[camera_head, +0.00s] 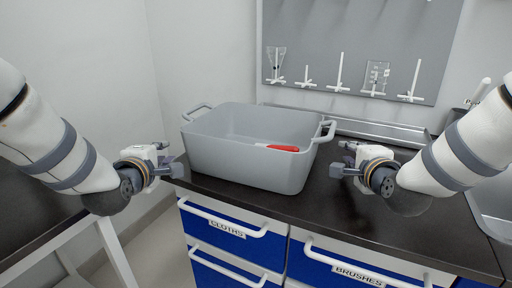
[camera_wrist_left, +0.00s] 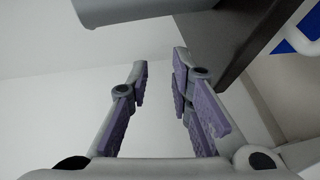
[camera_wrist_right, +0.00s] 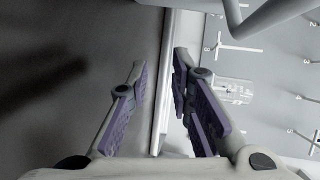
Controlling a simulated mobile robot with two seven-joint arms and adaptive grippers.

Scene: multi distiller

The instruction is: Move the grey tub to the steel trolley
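The grey tub (camera_head: 240,160) stands on the dark countertop in the head view, with a handle at its left end and one at its right end. A red-handled item (camera_head: 283,148) lies inside it. My left gripper (camera_head: 172,165) is just left of the tub, apart from it, with its fingers open; in the left wrist view its fingers (camera_wrist_left: 160,75) are apart with nothing between them. My right gripper (camera_head: 340,160) is to the right of the tub, also open and empty; its fingers (camera_wrist_right: 160,70) are apart in the right wrist view. I cannot identify the steel trolley.
The dark countertop (camera_head: 335,220) sits over blue drawers labelled CLOTHS (camera_head: 227,228) and BRUSHES (camera_head: 357,274). A grey pegboard (camera_head: 345,40) with white pegs hangs behind. A dark-topped table (camera_head: 40,210) with white legs stands at left, across a floor gap.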

